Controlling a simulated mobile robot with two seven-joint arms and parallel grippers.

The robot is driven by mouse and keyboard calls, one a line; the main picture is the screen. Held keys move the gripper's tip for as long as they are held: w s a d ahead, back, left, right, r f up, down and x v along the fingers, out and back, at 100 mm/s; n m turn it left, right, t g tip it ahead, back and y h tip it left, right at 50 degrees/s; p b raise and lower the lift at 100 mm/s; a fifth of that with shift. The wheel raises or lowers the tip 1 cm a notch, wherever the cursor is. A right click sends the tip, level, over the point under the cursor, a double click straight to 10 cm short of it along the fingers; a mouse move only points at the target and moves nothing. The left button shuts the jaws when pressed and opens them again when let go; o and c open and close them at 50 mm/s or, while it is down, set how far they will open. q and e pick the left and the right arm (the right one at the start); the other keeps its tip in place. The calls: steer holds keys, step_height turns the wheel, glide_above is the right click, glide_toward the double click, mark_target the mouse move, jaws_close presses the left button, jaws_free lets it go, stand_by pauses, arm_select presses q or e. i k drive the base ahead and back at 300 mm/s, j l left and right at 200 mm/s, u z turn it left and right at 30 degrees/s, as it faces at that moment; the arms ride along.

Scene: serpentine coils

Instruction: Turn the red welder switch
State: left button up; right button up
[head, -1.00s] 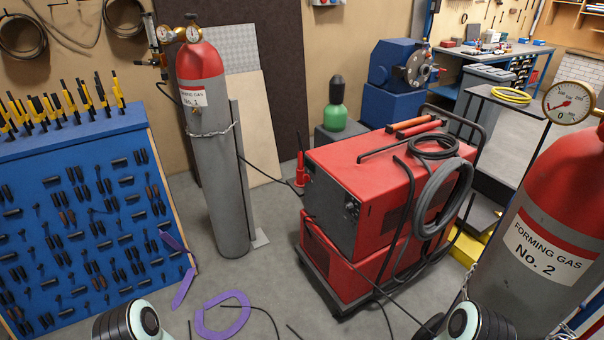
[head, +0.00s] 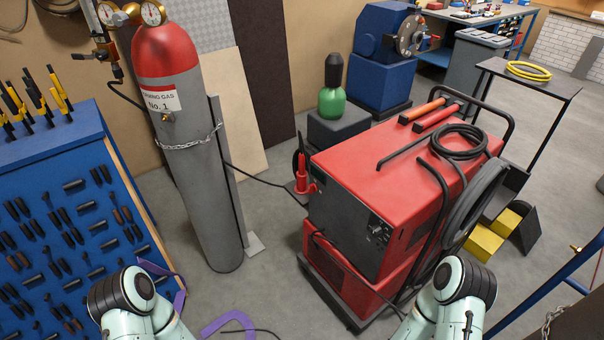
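The red welder (head: 405,180) stands on a dark wheeled cart right of centre. Its dark front panel (head: 345,220) faces left and toward me, with small knobs (head: 378,232) near its right edge. The red switch cannot be made out on the panel at this size. My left arm shows at the bottom left and my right arm at the bottom right, in front of the welder's lower right. Neither gripper's fingers are in view.
A chained grey gas cylinder (head: 205,185) with a red top stands left of the welder. A blue tool rack (head: 75,215) is at far left. Purple pieces (head: 228,320) and cables lie on the floor. Yellow blocks (head: 490,238) sit right of the welder. Grey floor shows between cylinder and welder.

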mark_target(312, 187)
steer(key=i+j, duration=0.4)
steer(key=i, duration=0.15)
steer(key=i+j+z, duration=0.15)
steer(key=i+j, duration=0.25)
steer(key=i, duration=0.1)
